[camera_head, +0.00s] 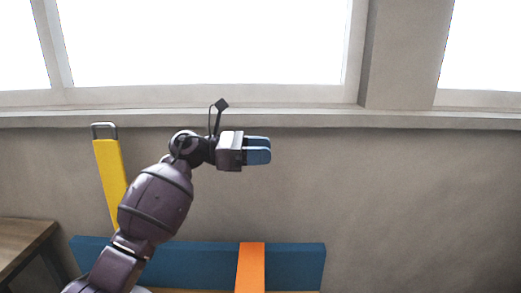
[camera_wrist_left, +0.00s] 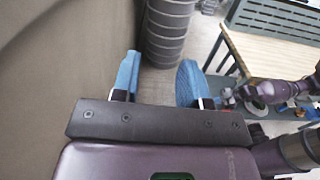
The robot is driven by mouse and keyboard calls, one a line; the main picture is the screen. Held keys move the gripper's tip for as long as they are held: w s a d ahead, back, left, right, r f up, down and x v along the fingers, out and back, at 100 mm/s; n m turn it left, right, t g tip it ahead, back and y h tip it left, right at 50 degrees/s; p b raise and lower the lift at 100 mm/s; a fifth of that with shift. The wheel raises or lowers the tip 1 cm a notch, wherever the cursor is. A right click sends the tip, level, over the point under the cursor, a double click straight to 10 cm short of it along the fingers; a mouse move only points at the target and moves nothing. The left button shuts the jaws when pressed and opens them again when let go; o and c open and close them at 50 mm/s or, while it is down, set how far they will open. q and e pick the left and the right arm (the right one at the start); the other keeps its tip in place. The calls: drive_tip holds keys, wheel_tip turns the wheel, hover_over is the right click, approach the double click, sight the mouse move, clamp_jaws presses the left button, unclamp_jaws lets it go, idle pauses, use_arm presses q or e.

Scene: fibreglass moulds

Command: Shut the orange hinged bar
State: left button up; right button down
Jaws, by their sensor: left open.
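The orange bar (camera_head: 251,268) shows at the bottom of the head view as a flat strip against the blue mould (camera_head: 190,262). Its lower part is cut off, and its hinge does not show. My left gripper (camera_head: 267,150) is above the orange bar, apart from it and pointing right, with blue fingers. In the left wrist view its two fingers (camera_wrist_left: 160,78) are spread with nothing between them. A purple arm of mine shows at the right of the wrist view; whether its gripper is open or shut is not clear.
A yellow bar (camera_head: 107,170) with a metal loop on top stands raised at the left, partly behind my left arm. A wooden table (camera_head: 22,240) is at the lower left. A wall and window sill (camera_head: 300,117) lie behind. The wrist view shows a ribbed grey cylinder (camera_wrist_left: 168,30) and a wooden-topped bench (camera_wrist_left: 270,58).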

use_arm(q)
clamp_jaws()
idle(0.3)
idle(1.1)
unclamp_jaws()
drive_tip(key=a+b, duration=0.1)
drive_tip(key=a, duration=0.9)
drive_tip(key=shift+a, duration=0.4)
